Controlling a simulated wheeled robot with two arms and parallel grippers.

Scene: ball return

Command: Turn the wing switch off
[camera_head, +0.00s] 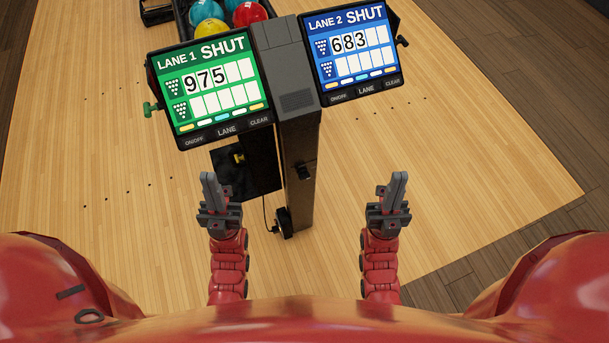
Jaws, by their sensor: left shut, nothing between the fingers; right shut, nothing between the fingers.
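The ball return console has a dark post (298,150) with two screens. The green Lane 1 screen (212,85) has a green wing-shaped knob (151,108) on its left edge. The blue Lane 2 screen (352,55) has a black knob (403,41) on its right edge. No label tells which is the wing switch. My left gripper (209,182) is shut and empty, below the Lane 1 screen. My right gripper (397,182) is shut and empty, right of the post. Both are apart from the knobs.
Red, blue and yellow balls (212,28) sit in a rack behind the screens. A dark panel with a yellow mark (262,163) is left of the post. A cable and black foot (283,222) are at its base. The wooden floor (480,150) is clear at right.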

